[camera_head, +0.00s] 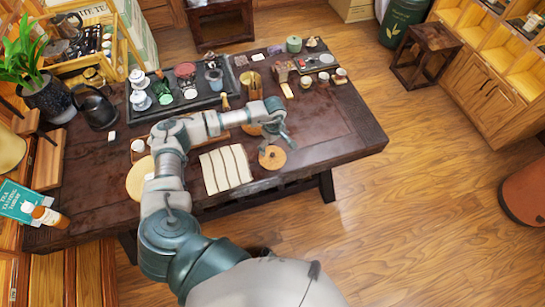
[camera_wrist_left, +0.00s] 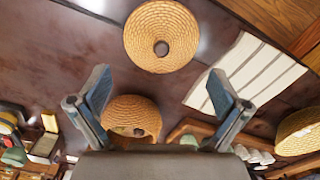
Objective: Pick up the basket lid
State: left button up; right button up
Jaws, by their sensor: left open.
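A round woven basket lid (camera_head: 272,157) with a small dark knob lies on the dark wooden table near its front edge. It also shows at the top of the left wrist view (camera_wrist_left: 161,20). A second round woven piece (camera_head: 251,130), perhaps the basket, lies just behind it, partly hidden by my arm; in the left wrist view it (camera_wrist_left: 132,105) sits between my fingers' lower parts. My left gripper (camera_head: 279,136) is open and empty, above the table just behind the lid. Its two fingers (camera_wrist_left: 160,80) are spread wide and apart from the lid. My right gripper is out of view.
A striped cream cloth (camera_head: 226,169) lies left of the lid. A larger round woven piece (camera_head: 138,180) is farther left, partly behind my arm. A dark tea tray (camera_head: 185,107) with cups stands behind. Bare table (camera_head: 335,135) lies to the right.

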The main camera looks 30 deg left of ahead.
aim_at(272, 155)
pick_arm(q)
jog(key=f, duration=0.7)
jog(key=shift+a+f+p, duration=0.2)
jog(key=shift+a+p, duration=0.05)
jog(key=shift+p, duration=0.1)
jog(key=shift+s, duration=0.1)
jog(key=c, duration=1.5)
jog(key=shift+s, duration=0.1)
grip_shut()
jog(key=shift+d, duration=0.1)
